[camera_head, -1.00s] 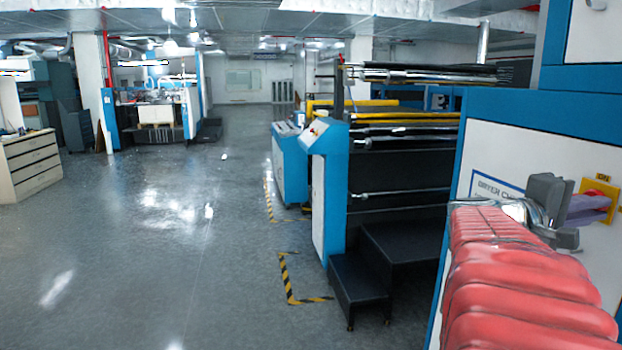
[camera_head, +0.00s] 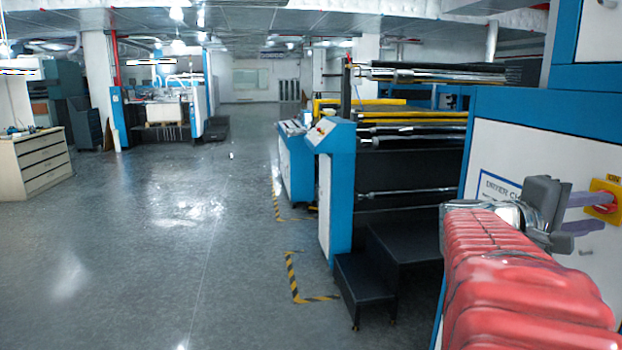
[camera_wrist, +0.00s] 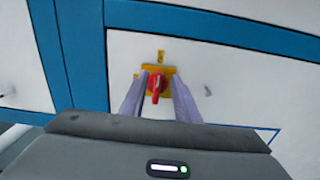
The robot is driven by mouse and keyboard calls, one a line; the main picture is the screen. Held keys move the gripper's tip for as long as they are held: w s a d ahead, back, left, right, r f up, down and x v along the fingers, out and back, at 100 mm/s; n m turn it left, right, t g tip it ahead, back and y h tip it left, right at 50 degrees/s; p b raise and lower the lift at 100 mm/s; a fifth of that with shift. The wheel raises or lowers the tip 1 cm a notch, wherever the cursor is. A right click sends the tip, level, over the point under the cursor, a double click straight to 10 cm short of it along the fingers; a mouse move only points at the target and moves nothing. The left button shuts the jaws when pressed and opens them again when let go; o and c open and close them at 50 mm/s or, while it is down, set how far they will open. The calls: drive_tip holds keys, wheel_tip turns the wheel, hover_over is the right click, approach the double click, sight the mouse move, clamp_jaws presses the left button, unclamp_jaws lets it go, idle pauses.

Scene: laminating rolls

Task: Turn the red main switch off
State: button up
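The red main switch (camera_head: 605,208) is a red rotary handle on a yellow plate (camera_head: 597,187), set on a white cabinet panel at the right edge. In the wrist view the red handle (camera_wrist: 155,88) stands roughly upright in front of the yellow plate (camera_wrist: 170,70). My gripper (camera_head: 600,211) is open, with its two pale purple fingers apart and pointing at the switch. In the wrist view its fingers (camera_wrist: 159,80) lie left and right of the handle with gaps on both sides. I cannot tell how far the fingertips are from the plate.
The white and blue cabinet (camera_head: 510,150) carries a framed sign (camera_head: 498,186), partly hidden by my gripper. A roll machine (camera_head: 400,165) with dark steps (camera_head: 362,288) stands left of it. The grey floor (camera_head: 130,260) at left is open; drawers (camera_head: 35,163) stand farther off.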

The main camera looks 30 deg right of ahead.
drive_tip(key=v, duration=0.4)
drive_tip(key=shift+w+a+f, duration=0.1)
drive_tip(key=shift+w+a, duration=0.1)
drive_tip(key=shift+a, duration=0.15)
